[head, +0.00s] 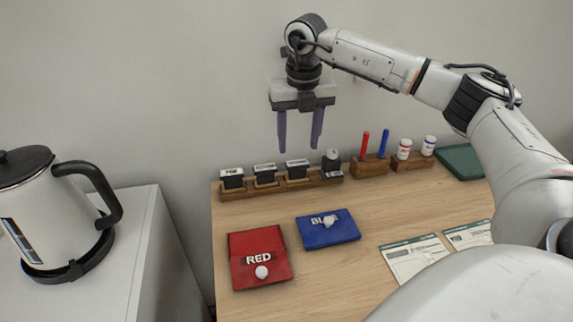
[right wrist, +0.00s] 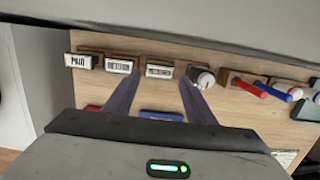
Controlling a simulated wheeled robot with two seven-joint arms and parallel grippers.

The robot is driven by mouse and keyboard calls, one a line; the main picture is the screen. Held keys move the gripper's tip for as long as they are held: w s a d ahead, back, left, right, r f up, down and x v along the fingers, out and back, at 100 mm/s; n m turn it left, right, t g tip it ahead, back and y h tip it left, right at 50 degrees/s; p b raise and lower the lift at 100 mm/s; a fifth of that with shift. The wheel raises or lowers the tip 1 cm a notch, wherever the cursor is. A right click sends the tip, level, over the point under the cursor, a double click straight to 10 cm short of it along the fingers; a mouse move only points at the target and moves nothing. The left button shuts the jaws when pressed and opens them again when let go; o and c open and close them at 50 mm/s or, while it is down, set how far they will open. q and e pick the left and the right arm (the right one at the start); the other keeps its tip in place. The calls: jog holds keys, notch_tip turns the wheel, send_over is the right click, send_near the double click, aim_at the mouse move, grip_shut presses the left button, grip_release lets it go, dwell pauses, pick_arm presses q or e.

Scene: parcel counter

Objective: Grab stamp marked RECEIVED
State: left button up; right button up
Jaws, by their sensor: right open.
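A wooden rack (head: 274,190) at the back of the counter holds a row of dark stamps with white label plates. In the right wrist view the leftmost stamp (right wrist: 82,61) reads PAID. The second stamp (right wrist: 120,66) and third stamp (right wrist: 159,71) have longer, blurred words; the third looks like RECEIVED, but I cannot be sure. A fourth, round-topped stamp (head: 331,165) stands at the right end, its label unreadable. My right gripper (head: 299,146) is open and empty, pointing down above the rack. In the right wrist view its fingers frame the third stamp. My left gripper is not in view.
A red pad (head: 250,245) marked RED and a blue pad (head: 340,235) lie in front. Pens (head: 364,146) and small bottles (head: 404,149) stand right of the rack. Printed forms (head: 412,262) lie at front right. A kettle (head: 30,215) stands on a separate white cabinet.

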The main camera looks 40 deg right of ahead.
aim_at(298, 163)
notch_tip(298, 163, down, 2)
jog(key=shift+s+d+f, duration=0.1)
jog(key=shift+s+f, duration=0.05)
jog(key=shift+f, duration=0.1)
jog(key=f, duration=0.5)
jog(key=shift+w+f, duration=0.3)
jog(key=shift+w, duration=0.05)
jog(key=c, duration=0.7)
